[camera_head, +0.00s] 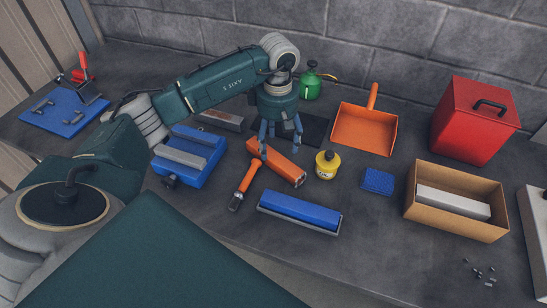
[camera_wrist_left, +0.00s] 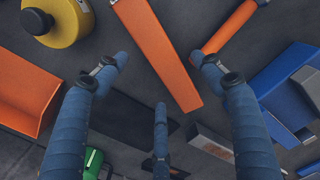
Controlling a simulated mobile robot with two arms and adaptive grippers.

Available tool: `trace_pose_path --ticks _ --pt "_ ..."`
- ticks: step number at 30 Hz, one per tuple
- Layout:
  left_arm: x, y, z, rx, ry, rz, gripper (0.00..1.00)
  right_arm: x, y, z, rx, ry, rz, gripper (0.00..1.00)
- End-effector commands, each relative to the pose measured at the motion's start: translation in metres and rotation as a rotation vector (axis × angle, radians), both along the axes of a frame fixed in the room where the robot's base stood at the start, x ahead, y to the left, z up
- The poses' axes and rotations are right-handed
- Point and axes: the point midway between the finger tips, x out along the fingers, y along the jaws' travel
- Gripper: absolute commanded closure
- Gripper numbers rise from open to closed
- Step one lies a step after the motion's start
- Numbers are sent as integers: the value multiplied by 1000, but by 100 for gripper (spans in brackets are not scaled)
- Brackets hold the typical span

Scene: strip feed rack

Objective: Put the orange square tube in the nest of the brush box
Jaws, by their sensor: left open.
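The orange square tube (camera_head: 285,170) lies on the dark table, slanted. My left gripper (camera_head: 280,140) is open and hangs above its far end. In the left wrist view, the tube (camera_wrist_left: 157,50) lies between the spread fingertips (camera_wrist_left: 157,65), with no clear contact. A blue fixture (camera_head: 205,139) with grey bars and a black knob sits to the left of the gripper; it looks most like the brush box, but I cannot be sure. Its nest is not clearly visible. My right gripper is not in view.
An orange-handled tool (camera_head: 248,178) lies close beside the tube. A yellow bottle (camera_head: 327,167) stands to its right, and a long blue-and-grey block (camera_head: 299,210) in front. An orange dustpan (camera_head: 364,130), green sprayer (camera_head: 310,86) and cardboard box (camera_head: 455,226) stand farther away.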

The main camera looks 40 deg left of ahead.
Motion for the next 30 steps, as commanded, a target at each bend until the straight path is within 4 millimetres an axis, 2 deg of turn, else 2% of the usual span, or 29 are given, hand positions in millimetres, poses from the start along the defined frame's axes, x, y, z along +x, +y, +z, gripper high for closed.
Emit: trace_pose_path --ticks 7,9,13,20,24,30 --pt "-1 4 -29 -1 5 3 32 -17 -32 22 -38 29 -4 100" --pt "0 3 -40 -2 3 1 32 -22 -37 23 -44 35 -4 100" --pt "0 4 -51 0 0 1 32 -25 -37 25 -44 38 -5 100" --pt "1 4 -53 0 -1 1 32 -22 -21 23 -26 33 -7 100" --pt "1 4 -52 0 -1 1 60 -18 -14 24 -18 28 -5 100" --pt "0 4 -52 0 -1 1 99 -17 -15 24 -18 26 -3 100"
